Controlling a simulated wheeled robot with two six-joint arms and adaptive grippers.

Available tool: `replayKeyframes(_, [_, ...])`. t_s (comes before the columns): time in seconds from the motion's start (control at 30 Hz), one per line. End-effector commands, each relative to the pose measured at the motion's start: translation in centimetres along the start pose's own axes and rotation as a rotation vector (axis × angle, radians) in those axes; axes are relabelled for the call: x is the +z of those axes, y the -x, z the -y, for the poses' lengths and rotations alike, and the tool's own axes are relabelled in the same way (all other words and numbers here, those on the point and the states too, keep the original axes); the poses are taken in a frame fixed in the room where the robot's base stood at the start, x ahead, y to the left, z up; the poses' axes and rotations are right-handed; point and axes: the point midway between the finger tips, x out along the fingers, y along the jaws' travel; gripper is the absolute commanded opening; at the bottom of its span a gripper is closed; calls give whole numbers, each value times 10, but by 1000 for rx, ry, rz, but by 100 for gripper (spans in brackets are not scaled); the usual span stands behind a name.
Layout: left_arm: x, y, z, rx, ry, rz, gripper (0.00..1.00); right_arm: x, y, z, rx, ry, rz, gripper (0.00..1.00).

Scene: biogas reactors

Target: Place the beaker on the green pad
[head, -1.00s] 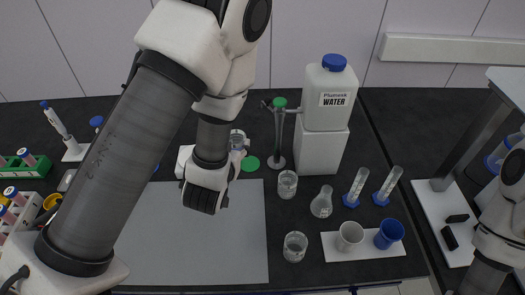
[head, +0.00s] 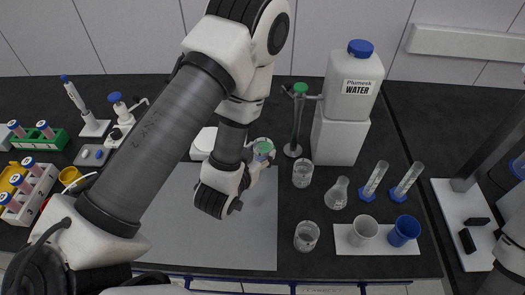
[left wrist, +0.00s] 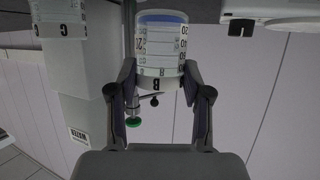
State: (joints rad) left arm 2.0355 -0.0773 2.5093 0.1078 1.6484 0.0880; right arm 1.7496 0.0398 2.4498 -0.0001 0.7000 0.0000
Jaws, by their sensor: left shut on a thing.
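A clear glass beaker (head: 262,156) with dark graduation marks and a letter B is held by my left gripper (head: 250,170). In the left wrist view the two fingers (left wrist: 160,74) are shut on the sides of the beaker (left wrist: 161,45), and the picture is upside down. The green pad (head: 264,146) shows through and around the beaker in the head view, so the two overlap there. I cannot tell whether the beaker touches the pad. My right gripper is not in view; only part of my right arm shows at the right edge.
The green-topped stand (head: 296,120) and the water container (head: 346,105) stand right of the pad. Two glass beakers (head: 303,173) (head: 307,236) and a flask (head: 337,193) stand nearer. A white device (head: 203,143) is left. The grey mat (head: 250,235) has bare room.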

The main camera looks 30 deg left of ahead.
Motion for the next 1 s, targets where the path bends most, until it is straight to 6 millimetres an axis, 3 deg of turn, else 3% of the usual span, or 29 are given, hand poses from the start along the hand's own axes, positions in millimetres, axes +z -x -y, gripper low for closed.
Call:
replayKeyframes(0.03, [6,-10,2,1,4,-8,9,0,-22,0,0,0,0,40])
replayKeyframes(0.13, [-6,-31,11,-1,6,-8,9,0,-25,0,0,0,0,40])
replayKeyframes(0.23, [-21,-48,19,-1,5,-4,9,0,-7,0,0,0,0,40])
replayKeyframes(0.4, [-25,-73,28,1,1,-1,9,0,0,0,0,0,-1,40])
replayKeyframes(0.7, [8,-90,28,2,-1,1,9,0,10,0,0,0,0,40])
replayKeyframes(1.0, [13,-92,28,2,0,0,9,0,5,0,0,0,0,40])
